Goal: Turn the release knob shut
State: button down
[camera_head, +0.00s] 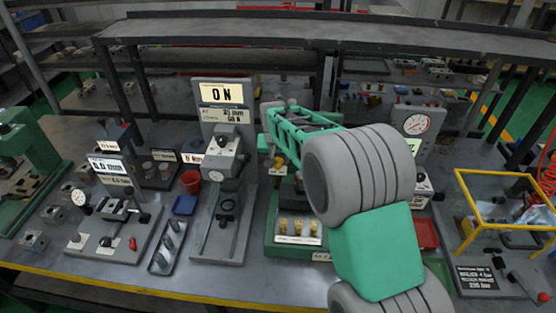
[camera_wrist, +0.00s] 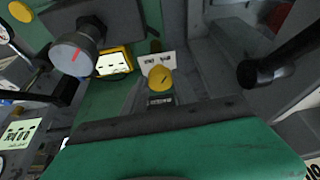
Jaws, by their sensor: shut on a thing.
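The yellow release knob (camera_wrist: 160,77) is near the middle of the wrist view, with a short dark mark on its face and small white labels above and below it. My gripper (camera_wrist: 160,92) is shut on the knob; its narrow grey fingers only partly show around it. In the head view my green and grey arm reaches over the green valve station (camera_head: 272,240), and my fingertips are hidden there. The label text is too small to read.
A grey dial with a red line (camera_wrist: 76,53) is left of the knob; a black cylinder (camera_wrist: 262,73) is at the right. In the head view a grey test stand (camera_head: 222,170) reading 0 N stands left of the arm. A yellow frame (camera_head: 500,178) is at the right.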

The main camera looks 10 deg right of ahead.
jog(key=n+b, duration=0.1)
jog(key=n+y+b, duration=0.1)
jog(key=n, duration=0.1)
jog(key=shift+d+f, duration=0.15)
jog(key=shift+d, duration=0.05)
jog(key=n, duration=0.1)
jog(key=n+y+b, duration=0.1)
jog(key=n, duration=0.1)
jog(key=shift+d+n+y, duration=0.2)
jog(key=shift+n+y, duration=0.1)
jog(key=n+y, duration=0.1)
jog(key=n, duration=0.2)
jog(key=shift+w+d+g, duration=0.1)
jog(key=shift+g, duration=0.3)
jog(key=shift+w+d+n+g+y, duration=0.1)
jog(key=shift+n+g+y, duration=0.2)
jog(key=shift+n, duration=0.75)
jog(key=shift+w+n+g+y, duration=0.15)
jog(key=shift+n+y, duration=0.25)
jog(key=shift+n, duration=0.65)
jog(key=shift+s, duration=0.1)
jog(key=c, duration=1)
grip_release()
